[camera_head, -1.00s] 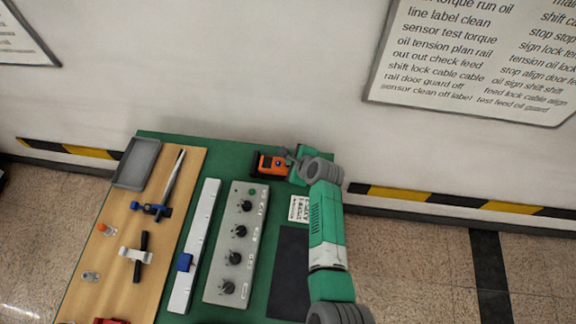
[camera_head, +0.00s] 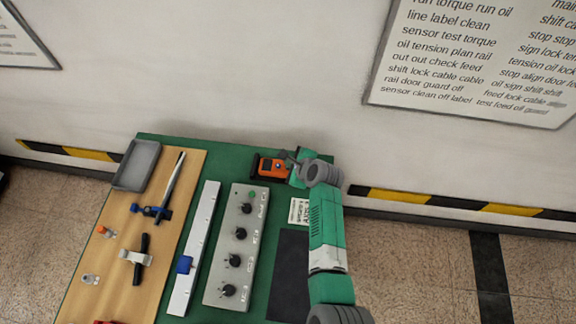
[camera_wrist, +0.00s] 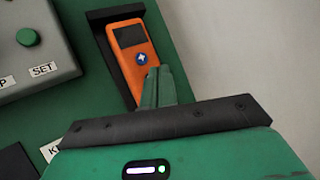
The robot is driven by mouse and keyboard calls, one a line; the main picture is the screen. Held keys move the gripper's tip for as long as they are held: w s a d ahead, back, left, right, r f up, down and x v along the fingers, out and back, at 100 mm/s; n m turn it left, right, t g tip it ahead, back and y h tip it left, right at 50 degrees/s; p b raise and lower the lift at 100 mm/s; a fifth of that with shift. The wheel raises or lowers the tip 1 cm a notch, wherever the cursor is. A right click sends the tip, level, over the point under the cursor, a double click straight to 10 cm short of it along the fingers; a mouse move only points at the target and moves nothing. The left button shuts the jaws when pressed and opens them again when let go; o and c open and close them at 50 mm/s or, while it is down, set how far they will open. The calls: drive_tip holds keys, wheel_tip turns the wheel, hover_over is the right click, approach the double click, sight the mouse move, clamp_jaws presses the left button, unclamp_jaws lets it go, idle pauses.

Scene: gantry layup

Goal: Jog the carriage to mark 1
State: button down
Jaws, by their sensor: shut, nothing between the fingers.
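An orange handheld box (camera_head: 272,167) with a dark screen sits in a dark holder at the back of the green table. In the wrist view the orange box (camera_wrist: 137,50) shows a round blue button with a white sign below its screen. My shut, empty gripper (camera_head: 293,160) is at the right of the box; in the wrist view its fingertips (camera_wrist: 157,75) overlap the box just below the button. I cannot tell whether they touch it. A blue carriage (camera_head: 184,264) sits on the long white rail (camera_head: 203,222), toward its near end. Marks on the rail are too small to read.
A grey panel (camera_head: 222,287) with several black knobs and a green button stands right of the rail. A wooden board (camera_head: 117,265) at the left carries tools and a grey tray (camera_head: 137,164). A dark mat (camera_head: 289,275) and a small label card (camera_head: 299,211) lie near my arm.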

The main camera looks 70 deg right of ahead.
idle(0.8)
drive_tip(key=shift+f, duration=0.45)
drive_tip(key=shift+f+b, duration=0.35)
idle(0.5)
drive_tip(key=shift+r, duration=0.15)
drive_tip(key=shift+r+p, duration=0.6)
drive_tip(key=shift+p, duration=0.3)
wheel_tip(320, 180, up, 5)
drive_tip(key=p, duration=0.5)
